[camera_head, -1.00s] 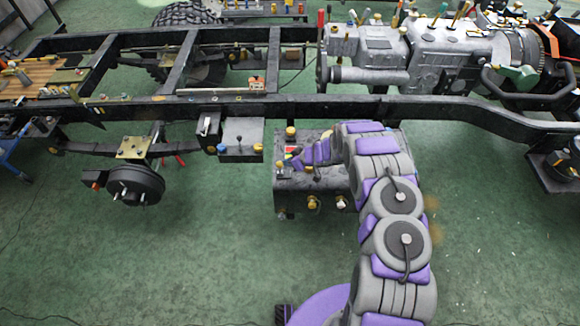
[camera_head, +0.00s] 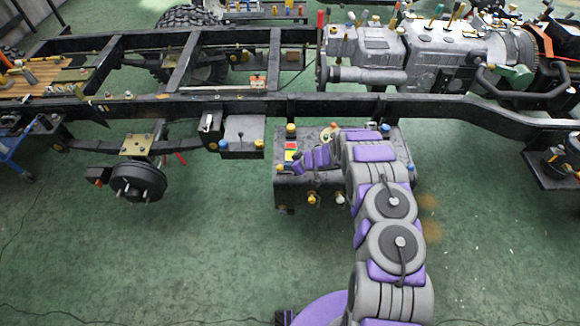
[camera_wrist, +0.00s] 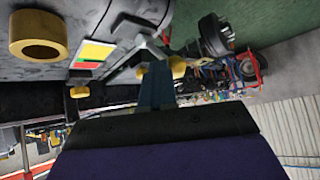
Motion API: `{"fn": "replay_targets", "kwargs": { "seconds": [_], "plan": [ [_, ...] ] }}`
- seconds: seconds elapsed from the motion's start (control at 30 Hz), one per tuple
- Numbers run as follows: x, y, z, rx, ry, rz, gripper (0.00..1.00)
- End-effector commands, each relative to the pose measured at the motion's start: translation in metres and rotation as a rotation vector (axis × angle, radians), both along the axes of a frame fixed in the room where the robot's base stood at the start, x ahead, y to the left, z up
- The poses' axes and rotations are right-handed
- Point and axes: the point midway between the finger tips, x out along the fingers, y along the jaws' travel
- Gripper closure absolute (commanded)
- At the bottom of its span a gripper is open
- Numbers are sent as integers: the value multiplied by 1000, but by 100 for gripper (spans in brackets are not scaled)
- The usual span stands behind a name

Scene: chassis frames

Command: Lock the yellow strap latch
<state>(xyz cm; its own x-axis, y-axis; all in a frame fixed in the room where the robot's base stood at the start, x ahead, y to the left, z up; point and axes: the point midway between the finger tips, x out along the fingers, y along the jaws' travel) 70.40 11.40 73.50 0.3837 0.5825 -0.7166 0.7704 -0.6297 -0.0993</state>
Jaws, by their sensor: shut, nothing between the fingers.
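In the wrist view, a grey metal lever or bracket (camera_wrist: 130,48) stands on the dark box beside a yellow knob (camera_wrist: 178,67). I cannot tell for sure which part is the yellow strap latch. My gripper (camera_wrist: 155,85) is shut and empty, its narrow blue-grey tip close under the lever; contact cannot be told. In the head view my gripper (camera_head: 303,160) is over the left part of the box top (camera_head: 345,133), mostly hidden by my purple and grey arm. A red, yellow and green label (camera_head: 291,152) lies just left of it.
A thick yellow cap (camera_wrist: 38,48) and a smaller yellow knob (camera_wrist: 80,91) sit near the label. The black chassis rail (camera_head: 330,106) runs behind the box. A brake drum (camera_head: 138,182) hangs at left.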

Motion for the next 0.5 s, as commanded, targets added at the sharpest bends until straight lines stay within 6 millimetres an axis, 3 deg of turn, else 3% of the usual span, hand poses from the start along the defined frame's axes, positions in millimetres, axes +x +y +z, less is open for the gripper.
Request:
{"fn": "replay_targets", "kwargs": {
  "seconds": [0.03, 0.5],
  "plan": [
    [-8, 5, -7, 0, 14, 16, 100],
    [-11, 8, -9, -3, 19, 20, 100]
  ]
}}
